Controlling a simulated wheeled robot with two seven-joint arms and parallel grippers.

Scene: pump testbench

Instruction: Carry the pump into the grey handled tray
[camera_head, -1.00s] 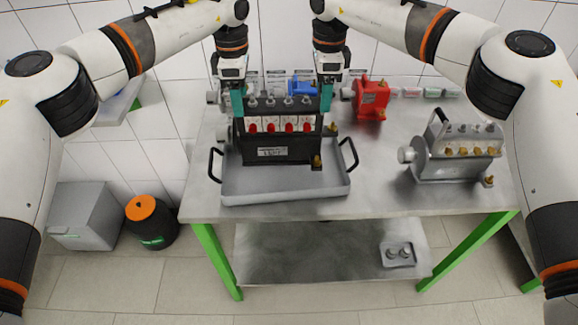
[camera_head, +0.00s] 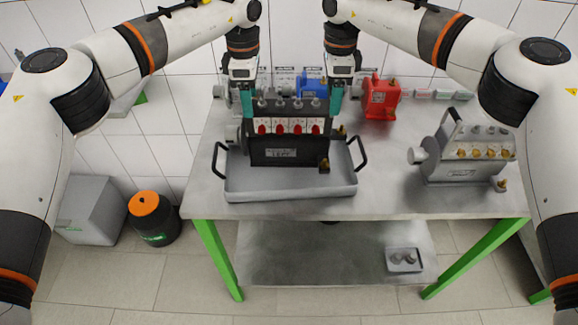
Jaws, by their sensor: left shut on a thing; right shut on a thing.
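The pump (camera_head: 287,151) is a black block with a white front band, red round parts and grey fittings on top. It is upright over the grey handled tray (camera_head: 290,188), between the tray's two black handles. I cannot tell whether its base touches the tray floor. My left gripper (camera_head: 247,103) is shut on the pump's left end, with its teal fingers pointing down. My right gripper (camera_head: 336,102) is shut on the pump's right end in the same way. The tray's back part is hidden behind the pump.
A grey pump with brass fittings (camera_head: 463,158) stands on the table at the right. A red unit (camera_head: 380,98) and a partly hidden blue one (camera_head: 309,88) stand at the back.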

